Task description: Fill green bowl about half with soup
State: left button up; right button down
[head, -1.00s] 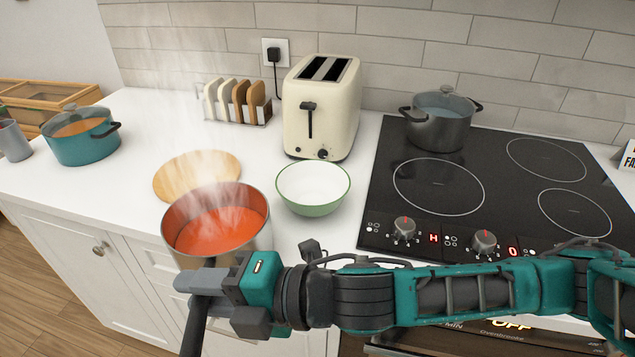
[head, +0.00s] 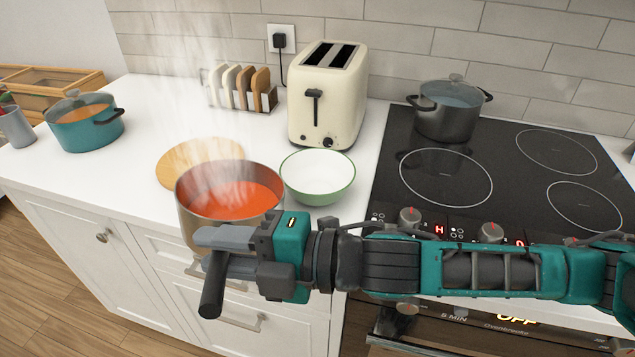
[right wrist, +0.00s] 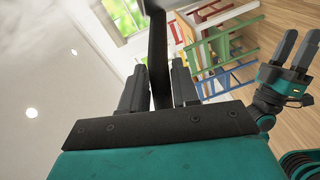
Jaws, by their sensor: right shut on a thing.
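The green bowl (head: 317,190) stands on the counter in the head view, with a white, empty inside. A steel saucepan (head: 192,218) of steaming red-orange soup (head: 240,200) is just left of and in front of it. The pan's rim overlaps the bowl's left edge in the picture; whether they touch I cannot tell. The pan looks nearly level, held over the counter's front edge. My right gripper (head: 215,250) is shut on the pan's black handle (head: 212,290), which also shows between its fingers in the right wrist view (right wrist: 158,60). My left gripper (right wrist: 298,50) appears there, open and empty.
A round wooden board (head: 180,165) lies behind the pan. A cream toaster (head: 325,100) and toast rack (head: 240,95) stand behind the bowl. A teal pot (head: 85,130) is at left. A dark lidded pot (head: 447,115) stands on the black hob (head: 520,180).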

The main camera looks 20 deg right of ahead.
jog(key=d+r+m+y, duration=0.1)
jog(key=d+r+y, duration=0.1)
jog(key=r, duration=0.4)
jog(key=shift+w+d+r+m+t+b, duration=0.3)
jog(key=shift+w+d+t, duration=0.15)
jog(key=shift+d, duration=0.1)
dwell(0.3)
jog(key=shift+w+d+r, duration=0.1)
jog(key=shift+d+r, duration=0.2)
jog(key=shift+r, duration=0.05)
